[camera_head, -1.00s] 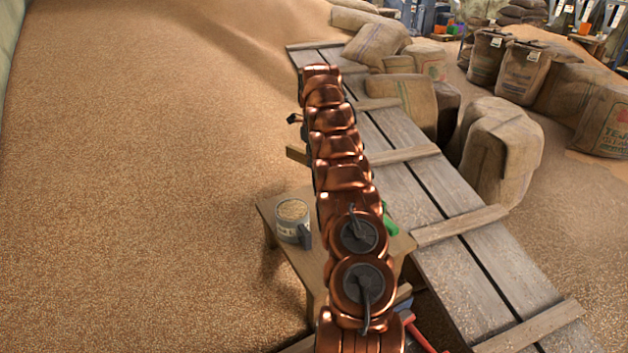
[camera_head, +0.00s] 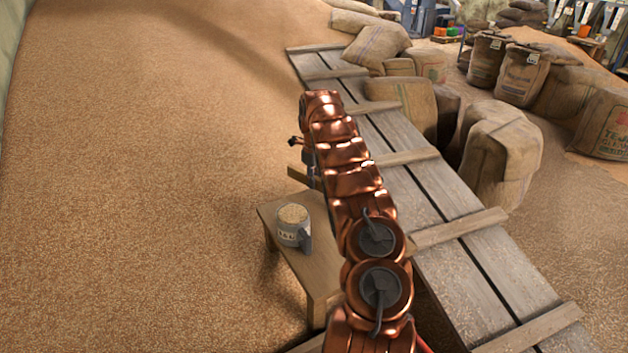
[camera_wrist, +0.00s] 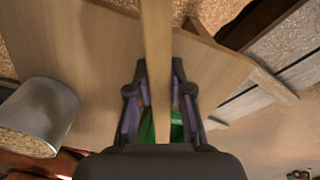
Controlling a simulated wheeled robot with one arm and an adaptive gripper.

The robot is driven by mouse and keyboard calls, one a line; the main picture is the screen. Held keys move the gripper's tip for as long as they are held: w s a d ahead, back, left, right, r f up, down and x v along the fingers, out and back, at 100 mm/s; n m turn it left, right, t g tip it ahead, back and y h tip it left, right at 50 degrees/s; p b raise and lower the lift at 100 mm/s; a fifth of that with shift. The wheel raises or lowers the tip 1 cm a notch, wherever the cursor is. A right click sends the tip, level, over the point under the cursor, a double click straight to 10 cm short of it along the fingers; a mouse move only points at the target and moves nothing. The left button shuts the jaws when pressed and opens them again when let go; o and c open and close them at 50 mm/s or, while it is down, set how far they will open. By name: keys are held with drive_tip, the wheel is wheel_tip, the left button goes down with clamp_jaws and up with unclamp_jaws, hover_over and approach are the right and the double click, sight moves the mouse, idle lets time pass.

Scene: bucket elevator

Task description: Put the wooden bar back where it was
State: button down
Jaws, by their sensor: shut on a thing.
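The wooden bar (camera_wrist: 155,45) is between the fingers of my gripper (camera_wrist: 160,98), which is shut on it. In the wrist view the bar runs from the gripper to the top edge, above a wooden table top (camera_wrist: 85,75). In the head view a short end of the bar (camera_head: 297,172) sticks out left of my copper arm. My arm hides most of the gripper and the rest of the bar there. I cannot tell whether the bar touches anything below it.
A metal mug of grain (camera_head: 293,226) stands on the small wooden table (camera_head: 318,268). A green thing (camera_wrist: 176,128) shows behind the gripper in the wrist view. A plank walkway (camera_head: 425,205) with raised cross slats runs behind my arm. Full sacks (camera_head: 500,150) stand beyond it. Loose grain fills the left.

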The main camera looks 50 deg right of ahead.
drive_tip(key=shift+f, duration=0.2)
drive_tip(key=c, duration=1.1)
unclamp_jaws()
drive_tip(key=shift+o, duration=0.2)
wheel_tip(320, 180, up, 8)
drive_tip(key=shift+w+f+b, duration=0.1)
drive_tip(key=shift+w+b, duration=0.05)
drive_tip(key=shift+b, duration=0.2)
wheel_tip(320, 180, up, 2)
drive_tip(key=shift+r+p, duration=0.1)
drive_tip(key=shift+p, duration=0.2)
drive_tip(key=shift+r+p, duration=1)
drive_tip(key=shift+r, duration=0.15)
drive_tip(key=shift+a, duration=0.1)
